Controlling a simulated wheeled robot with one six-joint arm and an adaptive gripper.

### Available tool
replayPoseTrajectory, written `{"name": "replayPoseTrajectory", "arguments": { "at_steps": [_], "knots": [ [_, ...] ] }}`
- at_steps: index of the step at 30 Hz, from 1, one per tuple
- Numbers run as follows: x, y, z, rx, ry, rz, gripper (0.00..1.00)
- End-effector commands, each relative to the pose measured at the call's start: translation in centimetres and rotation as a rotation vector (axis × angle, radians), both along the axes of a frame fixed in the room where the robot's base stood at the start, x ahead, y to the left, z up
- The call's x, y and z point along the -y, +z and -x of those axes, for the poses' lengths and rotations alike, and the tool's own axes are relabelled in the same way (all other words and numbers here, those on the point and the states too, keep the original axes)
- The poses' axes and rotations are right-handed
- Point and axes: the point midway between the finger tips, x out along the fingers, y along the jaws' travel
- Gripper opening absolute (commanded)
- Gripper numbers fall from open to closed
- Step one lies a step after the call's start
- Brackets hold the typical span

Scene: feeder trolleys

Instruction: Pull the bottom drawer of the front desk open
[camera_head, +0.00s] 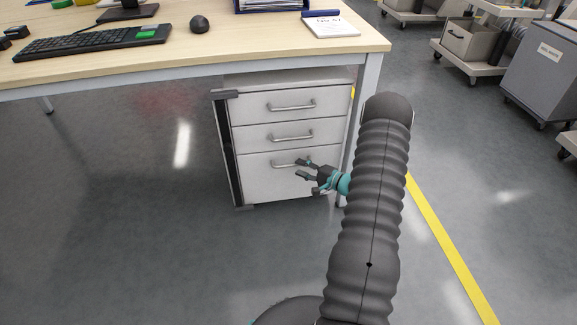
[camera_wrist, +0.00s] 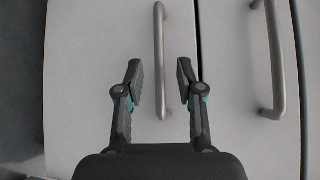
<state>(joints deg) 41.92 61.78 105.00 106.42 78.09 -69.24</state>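The drawer cabinet stands under the desk (camera_head: 180,62). Its bottom drawer (camera_head: 262,182) is a light grey front with a metal bar handle (camera_head: 284,165), and it looks closed. My gripper (camera_head: 301,168) is in front of this drawer, near the right part of its handle. In the wrist view my gripper (camera_wrist: 160,82) is open, with one finger on each side of the bottom drawer's handle (camera_wrist: 160,50) in the picture. I cannot tell how much depth lies between fingertips and handle. Nothing is held. Part of the drawer front is hidden by my arm.
The middle drawer (camera_head: 250,137) and top drawer (camera_head: 250,106) above look closed; the middle handle (camera_wrist: 275,60) is beside my gripper in the wrist view. A desk leg (camera_head: 365,85) stands right of the cabinet. Floor (camera_head: 130,190) to the left is clear. Trolleys stand back right.

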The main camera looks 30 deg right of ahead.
Motion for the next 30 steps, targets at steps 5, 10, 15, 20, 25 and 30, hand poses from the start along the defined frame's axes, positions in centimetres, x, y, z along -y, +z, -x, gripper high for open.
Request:
{"name": "replayPoseTrajectory", "arguments": {
  "at_steps": [5,10,15,20,25,30],
  "knots": [
    [-1.4,-0.4,-2.4,-0.001,0.001,0.000,0.37],
    [-2.1,-0.6,-3.6,-0.001,0.001,-0.001,0.37],
    [-2.3,-0.6,-4.1,0.000,0.000,0.000,0.37],
    [-2.4,-0.6,-4.1,0.000,0.002,0.000,0.37],
    [-2.5,-0.6,-4.2,0.000,0.003,0.001,0.06],
    [-2.5,-0.6,-4.1,0.000,0.003,0.001,0.00]
  ]
}}
